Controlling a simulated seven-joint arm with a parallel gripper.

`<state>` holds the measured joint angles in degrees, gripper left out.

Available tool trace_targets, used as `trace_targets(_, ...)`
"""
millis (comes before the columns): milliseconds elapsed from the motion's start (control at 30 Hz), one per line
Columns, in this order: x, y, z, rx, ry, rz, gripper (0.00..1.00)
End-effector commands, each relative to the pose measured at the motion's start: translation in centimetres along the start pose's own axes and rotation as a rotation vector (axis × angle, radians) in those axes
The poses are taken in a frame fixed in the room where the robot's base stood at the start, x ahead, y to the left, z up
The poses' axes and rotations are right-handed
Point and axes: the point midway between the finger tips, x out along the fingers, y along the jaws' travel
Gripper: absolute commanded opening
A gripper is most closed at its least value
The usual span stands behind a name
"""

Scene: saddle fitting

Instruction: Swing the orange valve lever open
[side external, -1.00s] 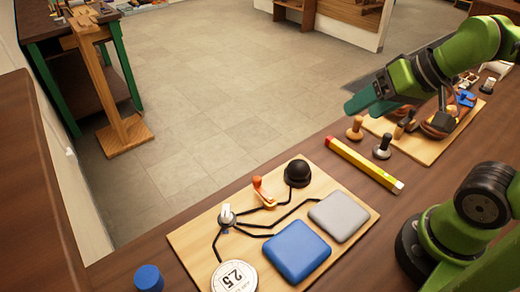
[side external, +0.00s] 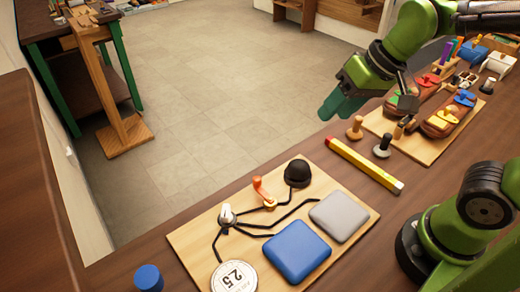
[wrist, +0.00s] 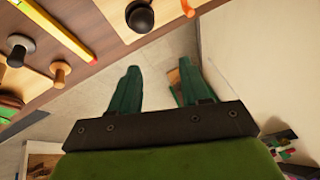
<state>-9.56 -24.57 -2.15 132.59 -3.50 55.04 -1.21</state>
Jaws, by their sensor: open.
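The orange valve lever (side external: 262,191) stands on the wooden board (side external: 185,241) with black lines, in the side external view. It rises from a small round base and leans up and to the left. In the wrist view an orange part (wrist: 188,7) shows at the top edge, probably the lever. My gripper (side external: 335,108) is at the upper right of the board, above and beyond the table's far edge, well apart from the lever. In the wrist view its two green fingers (wrist: 158,82) are spread, with nothing between them.
The board also carries a black dome knob (side external: 298,173), a white-topped knob (side external: 227,215), a blue pad (side external: 296,250), a grey pad (side external: 339,216) and a round 2.5 gauge (side external: 234,276).

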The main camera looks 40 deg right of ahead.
Motion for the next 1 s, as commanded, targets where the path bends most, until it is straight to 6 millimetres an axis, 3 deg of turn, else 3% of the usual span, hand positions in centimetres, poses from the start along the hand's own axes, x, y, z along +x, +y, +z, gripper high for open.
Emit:
trace_targets(200, 3.8, -4.1, -4.5, -0.234, -0.229, 0.092, 0.47)
trace_targets(400, 8.2, -7.8, -7.3, -0.482, -0.430, 0.206, 0.47)
trace_targets(700, 14.2, -14.3, -8.2, -0.821, -0.709, 0.368, 0.47)
trace_targets(800, 14.6, -16.1, -8.1, -0.883, -0.764, 0.378, 0.47)
trace_targets(1000, 12.2, -17.8, -8.0, -0.933, -0.819, 0.312, 0.47)
